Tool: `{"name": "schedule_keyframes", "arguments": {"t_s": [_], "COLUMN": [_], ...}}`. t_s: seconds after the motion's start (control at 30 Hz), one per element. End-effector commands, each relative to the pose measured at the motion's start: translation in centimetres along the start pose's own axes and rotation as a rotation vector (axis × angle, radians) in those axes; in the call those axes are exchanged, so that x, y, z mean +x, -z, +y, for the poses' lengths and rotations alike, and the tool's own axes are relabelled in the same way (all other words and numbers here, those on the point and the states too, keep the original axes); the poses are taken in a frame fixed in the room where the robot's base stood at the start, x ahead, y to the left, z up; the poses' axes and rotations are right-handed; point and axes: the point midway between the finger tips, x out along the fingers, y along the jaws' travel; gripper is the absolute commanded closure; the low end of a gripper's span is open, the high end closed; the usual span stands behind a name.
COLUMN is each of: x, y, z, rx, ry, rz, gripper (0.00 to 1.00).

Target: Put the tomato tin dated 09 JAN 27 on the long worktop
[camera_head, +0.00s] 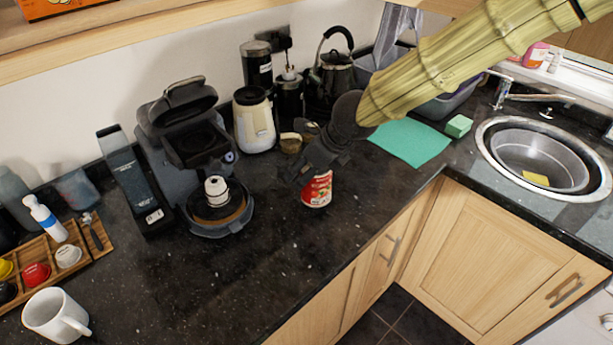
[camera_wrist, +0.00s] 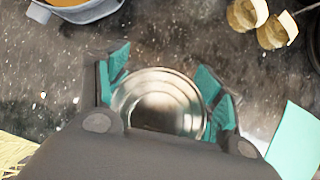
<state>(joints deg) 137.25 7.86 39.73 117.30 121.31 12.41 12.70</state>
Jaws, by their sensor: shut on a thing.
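A red tomato tin (camera_head: 317,190) is upright at the dark granite worktop (camera_head: 270,255), near its front edge. Its round metal top (camera_wrist: 160,103) fills the space between the teal finger pads in the wrist view. My gripper (camera_head: 318,172) comes down from above and is shut on the tin, with a finger on either side. The tin's upper part is hidden by the gripper in the head view. No date can be read on it. I cannot tell whether its base touches the worktop.
A coffee machine (camera_head: 190,150) stands to the left, with a cream grinder (camera_head: 254,120) and a kettle (camera_head: 337,72) behind. A green cloth (camera_head: 412,143) lies right of the tin, before the sink (camera_head: 545,157). The front worktop is clear between mug (camera_head: 50,312) and tin.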

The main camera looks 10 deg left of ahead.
Motion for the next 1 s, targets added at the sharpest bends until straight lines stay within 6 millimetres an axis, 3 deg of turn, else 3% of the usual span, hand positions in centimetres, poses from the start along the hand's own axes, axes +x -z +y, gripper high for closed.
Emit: {"name": "schedule_keyframes", "arguments": {"t_s": [0.5,0.77,0.8,0.93,1.0], "x": [2.9,3.1,3.1,3.1,3.1], "y": [1.6,1.7,1.7,1.7,1.7], "z": [-0.1,-0.1,-0.1,-0.1,-0.1], "rx": [-0.001,0.0,0.0,0.0,0.0], "ry": [0.0,0.0,0.0,0.0,0.0], "rz": [0.001,0.0,0.001,0.001,0.001], "gripper": [0.74,0.74,0.32,0.08,0.08]}}
